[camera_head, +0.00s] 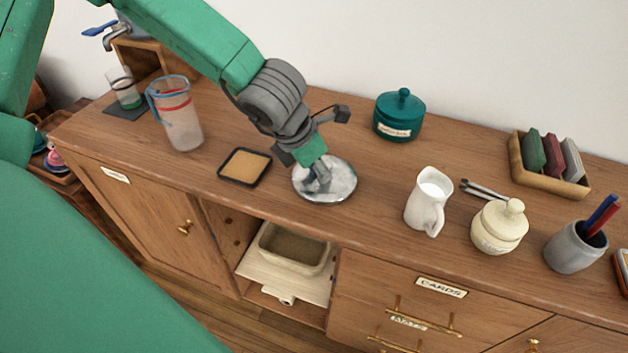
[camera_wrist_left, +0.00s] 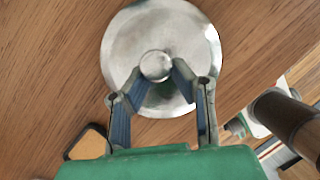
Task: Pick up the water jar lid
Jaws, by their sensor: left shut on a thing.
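The lid (camera_head: 344,182) is a round, shiny metal disc over the wooden counter, near its front middle. In the left wrist view the lid (camera_wrist_left: 190,40) shows from above, with a round knob (camera_wrist_left: 156,64) at its centre. My left gripper (camera_head: 319,180) points down over the lid and is shut on the knob, with one finger on each side of it. In the left wrist view the fingertips (camera_wrist_left: 157,78) touch or nearly touch the knob's near side. I cannot tell whether the lid rests on the counter or is slightly above it. My right gripper is not in view.
A dark-rimmed square coaster (camera_head: 245,167) lies left of the lid, and a clear pitcher (camera_head: 183,122) stands beyond it. A teal lidded pot (camera_head: 398,118) is behind. A white milk jug (camera_head: 428,203), cream pot (camera_head: 498,228) and grey cup (camera_head: 572,248) stand to the right.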

